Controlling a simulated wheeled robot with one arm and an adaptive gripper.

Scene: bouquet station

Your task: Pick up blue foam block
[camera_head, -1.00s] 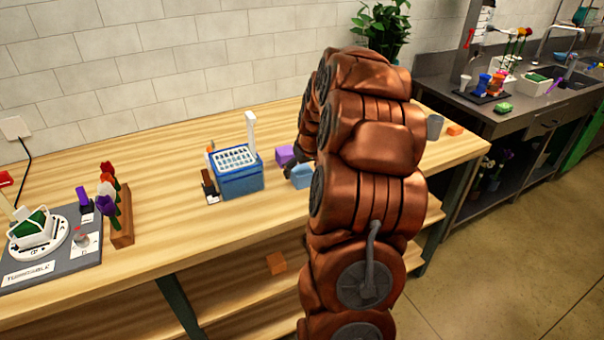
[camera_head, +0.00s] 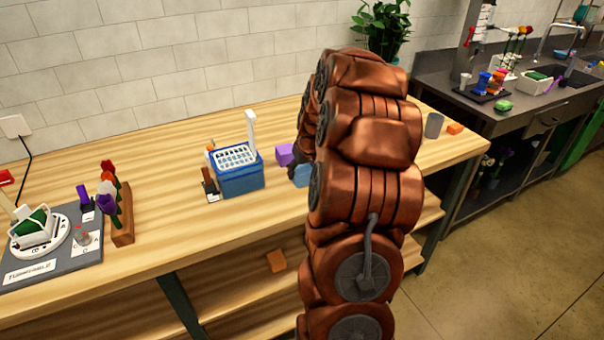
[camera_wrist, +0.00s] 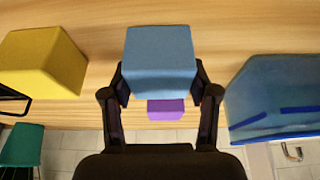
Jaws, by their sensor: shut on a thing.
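The blue foam block (camera_wrist: 160,55) is between the two dark fingers of my gripper (camera_wrist: 160,82) in the wrist view. A finger presses on each side, so my gripper is shut on it. In the head view, the blue foam block (camera_head: 301,175) shows only in part at the left edge of my copper arm. Whether the block touches the tabletop is hard to tell.
A purple block (camera_wrist: 166,109) lies close by; it also shows in the head view (camera_head: 285,154). A yellow block (camera_wrist: 42,62) and a blue container (camera_wrist: 275,95) flank my gripper. A blue basket (camera_head: 240,180) stands on the wooden bench (camera_head: 180,215), whose front is clear.

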